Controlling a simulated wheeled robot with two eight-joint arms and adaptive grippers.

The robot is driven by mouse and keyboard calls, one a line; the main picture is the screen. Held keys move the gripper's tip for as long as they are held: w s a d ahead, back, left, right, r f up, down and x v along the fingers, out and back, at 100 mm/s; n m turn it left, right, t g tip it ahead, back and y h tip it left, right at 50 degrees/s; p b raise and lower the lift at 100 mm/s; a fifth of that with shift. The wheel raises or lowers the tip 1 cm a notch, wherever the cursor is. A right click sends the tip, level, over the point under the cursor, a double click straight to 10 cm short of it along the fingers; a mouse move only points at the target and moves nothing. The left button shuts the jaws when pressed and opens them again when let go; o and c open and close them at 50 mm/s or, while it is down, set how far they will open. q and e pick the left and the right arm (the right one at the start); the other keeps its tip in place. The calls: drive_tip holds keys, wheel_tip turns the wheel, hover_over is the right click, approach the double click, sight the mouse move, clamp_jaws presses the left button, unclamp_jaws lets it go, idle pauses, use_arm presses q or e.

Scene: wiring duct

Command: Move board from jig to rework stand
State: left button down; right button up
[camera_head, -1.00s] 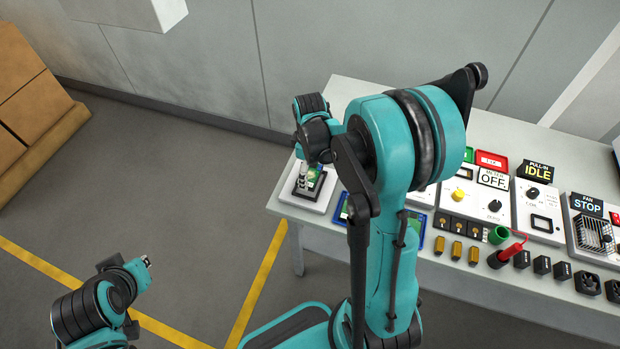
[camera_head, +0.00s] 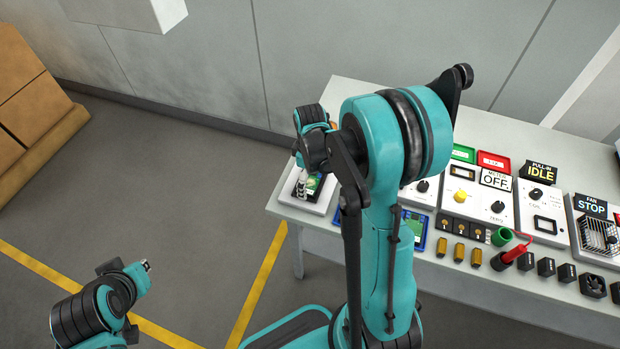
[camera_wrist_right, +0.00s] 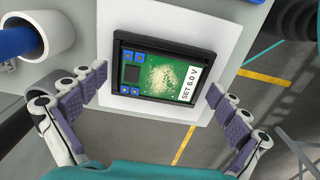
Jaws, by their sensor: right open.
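A green board (camera_wrist_right: 155,75) with blue terminals, a pale speckled patch and a "SET 6.0 V" label lies in a black frame (camera_wrist_right: 122,91) on a white base (camera_wrist_right: 226,38). In the head view, the board (camera_head: 313,184) shows partly on the white base (camera_head: 319,207) at the table's left end. My right gripper (camera_wrist_right: 158,94) is open, its fingers apart on either side of the framed board, not visibly touching it. In the head view, my right gripper (camera_head: 302,186) is over that base, partly hidden by my arm. My left gripper (camera_head: 146,265) is away from the table; its jaw opening is unclear.
A blue-rimmed tray (camera_head: 413,245) stands to the right, partly behind my arm; I cannot tell whether it is the jig or stand. Brown boxes (camera_head: 30,95) stand far left.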

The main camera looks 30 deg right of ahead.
sight(310, 181)
drive_tip(key=shift+r+p, duration=0.3)
drive_tip(key=shift+r, duration=0.25)
wheel_tip(310, 181, up, 11)
drive_tip(key=p, duration=0.3)
drive_tip(key=s+a+r+m+t, duration=0.7)
drive_tip(key=s+a+m, duration=0.1)
drive_tip(key=s+a, duration=0.2)
drive_tip(key=shift+s+a+r, duration=0.15)
drive_tip(key=shift+s+a, duration=0.15)
drive_tip(key=shift+s, duration=0.2)
wheel_tip(310, 181, down, 5)
drive_tip(key=b, duration=0.5)
